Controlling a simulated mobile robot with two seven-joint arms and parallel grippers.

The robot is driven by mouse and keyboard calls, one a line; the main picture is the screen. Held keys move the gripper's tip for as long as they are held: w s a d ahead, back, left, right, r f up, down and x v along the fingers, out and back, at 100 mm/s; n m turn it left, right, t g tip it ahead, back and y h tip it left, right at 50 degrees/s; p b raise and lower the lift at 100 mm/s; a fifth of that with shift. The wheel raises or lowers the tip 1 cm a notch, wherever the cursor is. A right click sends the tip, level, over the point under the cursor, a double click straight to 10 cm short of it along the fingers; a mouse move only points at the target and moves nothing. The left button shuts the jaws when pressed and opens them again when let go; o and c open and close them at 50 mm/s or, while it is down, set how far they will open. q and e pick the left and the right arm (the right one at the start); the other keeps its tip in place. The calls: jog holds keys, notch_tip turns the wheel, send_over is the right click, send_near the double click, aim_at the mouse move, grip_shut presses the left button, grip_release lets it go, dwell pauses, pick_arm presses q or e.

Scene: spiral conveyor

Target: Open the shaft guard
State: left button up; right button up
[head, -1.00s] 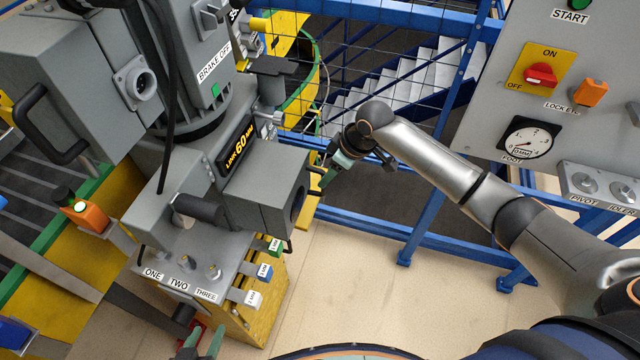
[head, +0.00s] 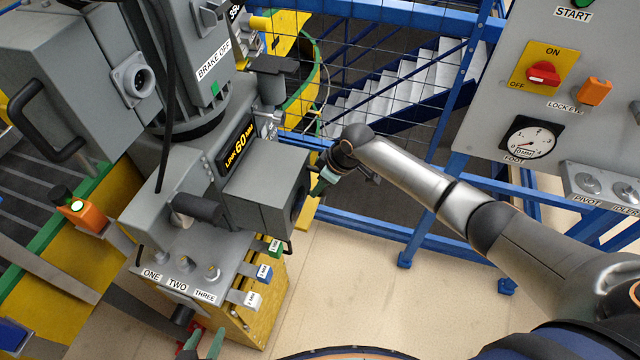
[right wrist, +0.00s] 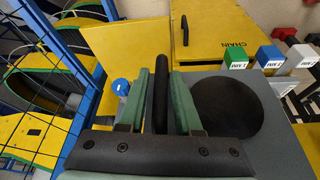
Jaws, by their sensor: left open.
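A grey box-shaped housing (head: 258,190), which I take to be the shaft guard, juts from the machine below the LINK 60 MM display. Its end face in the right wrist view (right wrist: 268,115) has a round black disc (right wrist: 226,106). A black bar handle (right wrist: 160,85) stands beside the disc. My right gripper (head: 320,187) is at the housing's right end. In the right wrist view its green fingers (right wrist: 160,75) stand apart on either side of the bar, with slight gaps showing. My left gripper (head: 203,345) is open and empty at the lower edge, below the THREE label.
A yellow box (head: 255,310) with green, blue and white tags stands below the housing. Blue railing (head: 370,228) with mesh runs behind my right arm. A grey control panel (head: 580,120) stands at the right. The floor (head: 350,290) in front is clear.

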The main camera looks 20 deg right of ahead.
grip_shut()
dwell(1.1)
